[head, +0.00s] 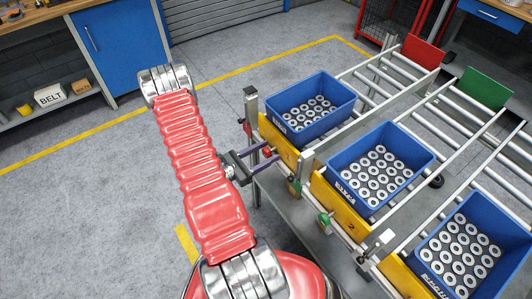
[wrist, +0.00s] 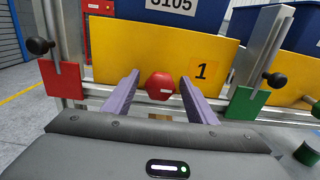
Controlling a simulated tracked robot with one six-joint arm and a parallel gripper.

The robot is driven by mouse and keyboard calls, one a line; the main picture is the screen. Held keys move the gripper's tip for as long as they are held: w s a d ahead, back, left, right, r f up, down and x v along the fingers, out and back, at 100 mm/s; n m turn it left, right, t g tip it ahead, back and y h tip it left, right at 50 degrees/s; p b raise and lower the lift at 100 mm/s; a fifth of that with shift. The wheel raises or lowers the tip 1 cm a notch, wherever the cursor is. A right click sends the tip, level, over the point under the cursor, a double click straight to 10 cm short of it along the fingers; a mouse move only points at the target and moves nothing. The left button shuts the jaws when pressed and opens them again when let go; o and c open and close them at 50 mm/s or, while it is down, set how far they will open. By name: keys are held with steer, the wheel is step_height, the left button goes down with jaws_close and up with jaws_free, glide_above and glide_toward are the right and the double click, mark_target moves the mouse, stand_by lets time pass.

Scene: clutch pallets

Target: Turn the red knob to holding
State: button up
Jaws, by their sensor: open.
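The red knob also shows in the head view (head: 267,152), at the front of the first lane. My gripper (wrist: 160,98) is open, with one purple finger on each side of the knob. The fingers appear apart from it, though the exact depth is hard to tell. In the head view my gripper (head: 262,156) reaches the knob from the left.
A red flag (wrist: 62,78) with a black ball handle stands left of the knob, a green flag (wrist: 245,104) right. Green knobs (head: 325,220) sit along the rail. Blue crates (head: 335,122) of ring parts stand on the roller lanes. The floor at left is clear.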

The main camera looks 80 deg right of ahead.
steer(key=shift+s+d, duration=0.1)
steer(key=shift+c, duration=0.3)
jaws_close()
stand_by(0.4)
